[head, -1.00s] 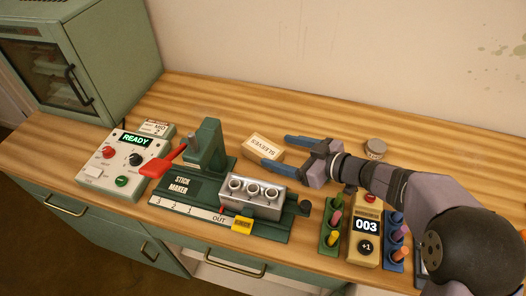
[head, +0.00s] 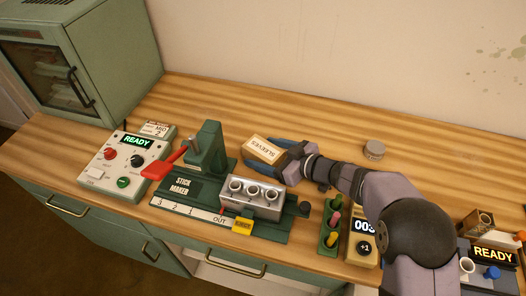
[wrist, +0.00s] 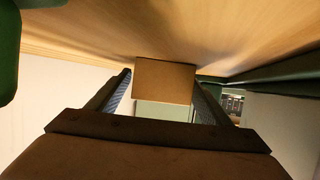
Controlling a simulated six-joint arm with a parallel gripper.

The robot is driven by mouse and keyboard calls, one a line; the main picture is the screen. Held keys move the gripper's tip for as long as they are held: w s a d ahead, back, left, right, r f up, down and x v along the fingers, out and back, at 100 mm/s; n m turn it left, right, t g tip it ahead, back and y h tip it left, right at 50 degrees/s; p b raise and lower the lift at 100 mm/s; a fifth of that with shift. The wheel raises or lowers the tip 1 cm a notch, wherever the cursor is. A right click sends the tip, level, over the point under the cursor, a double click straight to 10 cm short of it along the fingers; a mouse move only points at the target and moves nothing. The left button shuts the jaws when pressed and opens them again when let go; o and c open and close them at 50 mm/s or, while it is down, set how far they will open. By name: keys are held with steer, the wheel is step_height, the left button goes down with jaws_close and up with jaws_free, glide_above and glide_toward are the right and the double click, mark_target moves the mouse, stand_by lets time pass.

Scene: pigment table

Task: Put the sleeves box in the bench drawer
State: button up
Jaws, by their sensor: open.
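The sleeves box (head: 262,149), a small tan carton with a white top lettered SLEEVES, sits on the wooden bench behind the stick maker. My gripper (head: 264,153) is open, with its blue fingers on either side of the box. In the wrist view the box (wrist: 165,80) shows between the fingertips, with a gap beside the left finger; I cannot tell whether the right finger touches it. Below the bench edge are green fronts with handles, one handle (head: 235,267) beside a pale area.
The green stick maker (head: 180,186) with its red lever and metal block stands just in front-left of the box. A control panel (head: 125,160) is further left. The back bench is clear.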

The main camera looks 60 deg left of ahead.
mark_target(263, 148)
steer(key=shift+s+a+f, duration=0.15)
steer(key=shift+s+a, duration=0.05)
steer(key=shift+a, duration=0.2)
steer(key=c, duration=1.3)
step_height(263, 148, up, 10)
steer(key=shift+r, duration=0.1)
